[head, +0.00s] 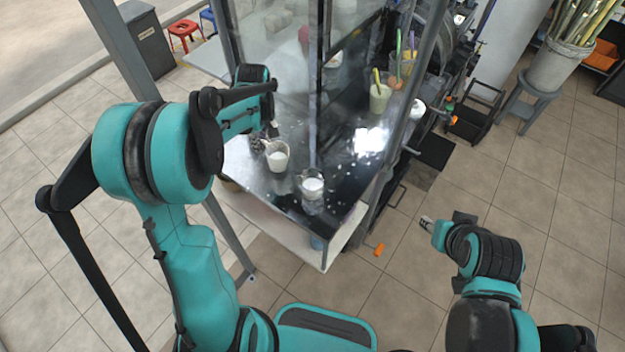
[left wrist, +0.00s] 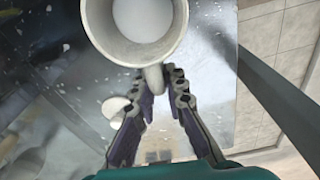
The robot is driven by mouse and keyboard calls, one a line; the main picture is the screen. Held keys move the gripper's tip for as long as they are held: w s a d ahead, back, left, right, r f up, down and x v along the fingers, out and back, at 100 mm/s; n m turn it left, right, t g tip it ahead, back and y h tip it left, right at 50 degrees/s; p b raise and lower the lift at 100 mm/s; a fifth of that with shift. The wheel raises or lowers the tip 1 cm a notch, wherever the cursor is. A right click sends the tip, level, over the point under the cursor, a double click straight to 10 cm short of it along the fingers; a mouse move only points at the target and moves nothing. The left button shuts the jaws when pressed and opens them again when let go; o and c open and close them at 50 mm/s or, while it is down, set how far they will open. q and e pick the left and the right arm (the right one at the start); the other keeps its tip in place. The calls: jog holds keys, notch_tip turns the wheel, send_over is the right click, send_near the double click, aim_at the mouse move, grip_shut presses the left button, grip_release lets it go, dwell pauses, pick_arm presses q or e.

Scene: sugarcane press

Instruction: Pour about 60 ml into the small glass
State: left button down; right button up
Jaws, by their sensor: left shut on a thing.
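My left gripper (head: 266,138) is shut on the handle of a white cup (head: 277,162) holding whitish liquid. In the left wrist view the fingers (left wrist: 163,84) close around the handle of the cup (left wrist: 97,22), seen from above. The cup looks near upright at the counter; I cannot tell whether it touches the surface. A small clear glass (head: 312,188) with white contents stands on the counter, right of and nearer than the cup, apart from it. My right gripper (head: 428,224) is over the floor at the right, away from the counter; its fingers are too small to read.
The dark, shiny counter (head: 347,188) has white specks on it. Glass panels and a metal post stand close behind the cup. A glass of greenish drink (head: 379,97) stands farther back. A bin (head: 147,45) and a red stool (head: 184,31) are at the back left.

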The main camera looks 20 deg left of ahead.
pick_arm(q)
jog(key=shift+w+a+f+h, duration=0.15)
jog(key=shift+a+f+h, duration=0.25)
jog(key=shift+f+h, duration=0.1)
dwell(0.3)
